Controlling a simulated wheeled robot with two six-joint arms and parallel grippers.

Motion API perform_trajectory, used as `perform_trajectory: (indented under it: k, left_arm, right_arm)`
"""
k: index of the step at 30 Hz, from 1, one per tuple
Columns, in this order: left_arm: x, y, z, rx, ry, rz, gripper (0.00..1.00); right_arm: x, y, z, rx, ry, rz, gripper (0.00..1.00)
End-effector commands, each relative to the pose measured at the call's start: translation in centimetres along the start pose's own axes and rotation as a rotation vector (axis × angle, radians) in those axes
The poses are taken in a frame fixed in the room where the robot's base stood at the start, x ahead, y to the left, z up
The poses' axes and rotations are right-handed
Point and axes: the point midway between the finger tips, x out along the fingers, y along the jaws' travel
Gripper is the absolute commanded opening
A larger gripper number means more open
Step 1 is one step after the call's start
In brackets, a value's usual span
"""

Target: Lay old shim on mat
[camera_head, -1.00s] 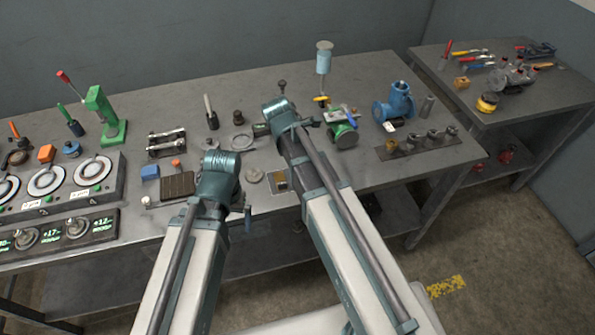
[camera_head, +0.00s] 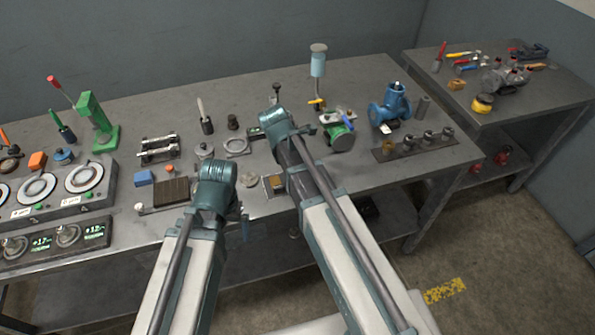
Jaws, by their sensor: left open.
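A dark brown ribbed pad (camera_head: 171,192), possibly the mat, lies near the bench's front edge, left of my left arm. A small plate with a yellowish part (camera_head: 275,184) and a round pale disc (camera_head: 249,180) lie between my two arms. I cannot tell which piece is the old shim. My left gripper (camera_head: 242,219) is open near the front edge, below the disc; its wrist hides most of it, and I see nothing held. My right gripper (camera_head: 262,132) is mostly hidden behind its wrist at mid-bench; its jaws cannot be made out.
A blue block (camera_head: 144,178) sits beside the pad, with dial gauges (camera_head: 82,178) further left. A green press (camera_head: 97,122) stands behind. A green motor-like part (camera_head: 340,137), a blue pump (camera_head: 390,107) and a row of bushings (camera_head: 430,143) are at the right.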

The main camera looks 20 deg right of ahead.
Motion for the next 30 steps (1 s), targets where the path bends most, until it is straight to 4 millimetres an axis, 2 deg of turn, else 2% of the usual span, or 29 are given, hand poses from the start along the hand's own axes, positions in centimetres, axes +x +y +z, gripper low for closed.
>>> perform_trajectory:
  k: [1,13,27,28,30]
  left_arm:
    - [0.7,0.1,0.0,0.000,0.000,0.000,1.00]
    - [3.2,0.3,-0.2,0.000,0.000,0.000,1.00]
    - [3.6,0.3,-0.2,0.000,0.000,0.000,1.00]
    - [3.6,0.3,-0.2,0.000,0.000,0.000,1.00]
    - [3.6,0.3,-0.2,0.000,0.000,0.000,1.00]
  right_arm:
    - [0.7,0.0,-0.2,0.000,0.000,0.000,0.00]
    - [3.1,0.0,-0.9,0.000,0.000,0.000,0.00]
    - [3.5,0.0,-1.0,0.000,0.000,0.000,0.00]
    - [3.5,0.0,-1.0,0.000,0.000,0.000,0.23]
    - [3.5,0.0,-1.0,0.000,0.000,0.000,0.36]
